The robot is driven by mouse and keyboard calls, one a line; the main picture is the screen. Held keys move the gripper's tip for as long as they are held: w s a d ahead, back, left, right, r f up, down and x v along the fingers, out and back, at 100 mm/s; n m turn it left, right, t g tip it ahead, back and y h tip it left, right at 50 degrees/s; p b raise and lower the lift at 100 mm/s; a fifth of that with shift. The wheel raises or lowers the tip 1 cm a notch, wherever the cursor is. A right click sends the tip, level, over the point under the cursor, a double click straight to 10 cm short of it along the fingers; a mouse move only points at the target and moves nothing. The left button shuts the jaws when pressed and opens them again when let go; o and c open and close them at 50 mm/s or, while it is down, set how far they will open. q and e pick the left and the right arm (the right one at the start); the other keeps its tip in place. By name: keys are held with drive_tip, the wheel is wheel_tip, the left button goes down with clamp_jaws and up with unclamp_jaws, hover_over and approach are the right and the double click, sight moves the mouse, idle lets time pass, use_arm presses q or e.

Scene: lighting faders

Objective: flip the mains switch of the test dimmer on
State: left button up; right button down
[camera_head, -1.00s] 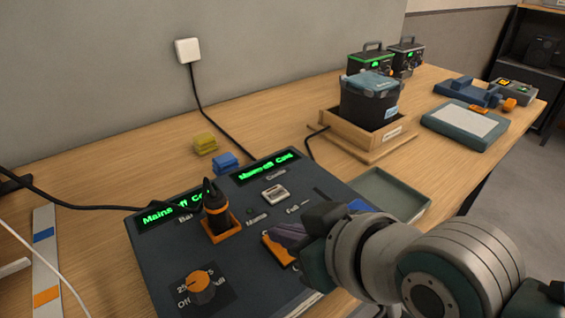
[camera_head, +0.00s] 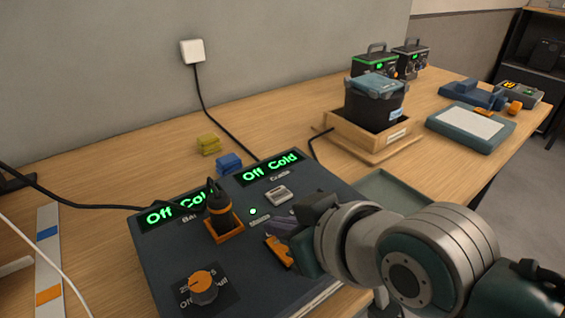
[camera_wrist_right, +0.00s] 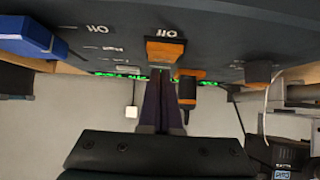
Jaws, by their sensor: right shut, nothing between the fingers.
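The test dimmer (camera_head: 170,255) is a dark panel on the bench with two green displays reading "Off Cold". Its orange mains switch (camera_head: 279,252) sits beside my right gripper (camera_head: 272,226); the gripper partly covers that area. A small green lamp (camera_head: 253,211) is lit above the mains label. In the right wrist view the orange switch (camera_wrist_right: 165,51) lies just beyond the tips of my shut, empty right gripper (camera_wrist_right: 160,74). I cannot tell whether they touch. My left gripper is not in view.
A black and orange handle (camera_head: 219,207) stands up from the panel, left of my gripper. An orange knob (camera_head: 203,287) is nearer the front. A green tray (camera_head: 388,194) lies behind my right arm, and a wooden box (camera_head: 365,140) stands farther back.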

drive_tip(key=shift+r, duration=0.1)
drive_tip(key=r+p, duration=0.5)
drive_tip(key=shift+w+a+r+p, duration=0.15)
drive_tip(key=shift+w+p, duration=0.05)
drive_tip(key=shift+p, duration=0.1)
drive_tip(key=r+p+v, duration=0.1)
drive_tip(key=v, duration=0.7)
drive_tip(key=shift+r, duration=0.25)
